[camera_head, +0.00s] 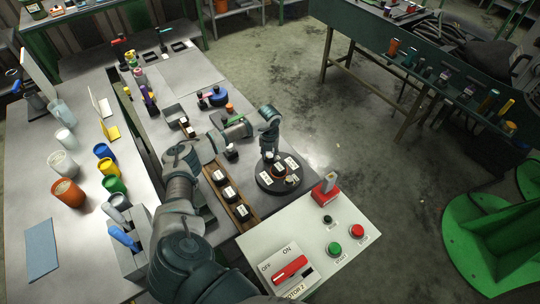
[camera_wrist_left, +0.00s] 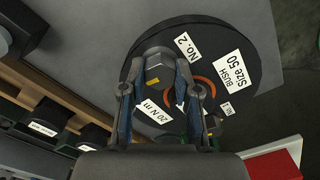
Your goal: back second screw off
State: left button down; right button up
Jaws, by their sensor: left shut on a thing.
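My left gripper (camera_head: 268,148) points down over the round dark disperser disc (camera_head: 280,189) in the head view. In the left wrist view, the left gripper's two fingers (camera_wrist_left: 158,105) are shut on a grey screw (camera_wrist_left: 156,58) beside the "No. 2" label. The disc (camera_wrist_left: 221,47) fills the upper middle there, with "BUSH Size 50", "20 N m" and "No. 1" labels and an orange ring (camera_wrist_left: 203,88) partly hidden by a finger. Whether the screw's lower end is in the disc cannot be told. My right gripper is out of view.
A wooden rack (camera_head: 206,172) with dark labelled pieces lies left of the disc. A white control panel (camera_head: 310,238) with a green button (camera_head: 334,248), a red button (camera_head: 357,231) and a red switch (camera_head: 290,269) sits in front. Coloured cups stand on the left table.

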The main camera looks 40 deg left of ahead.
aim_at(269, 158)
pick_arm(q)
jog(key=c, duration=0.8)
grip_release()
jog(key=shift+s+d+r, duration=0.1)
jog(key=shift+s, duration=0.05)
jog(key=shift+c, duration=0.2)
jog(key=shift+d, duration=0.1)
notch_tip(269, 158, up, 12)
jog(key=shift+s+r, duration=0.2)
jog(key=shift+d, duration=0.1)
jog(key=shift+s+f, duration=0.1)
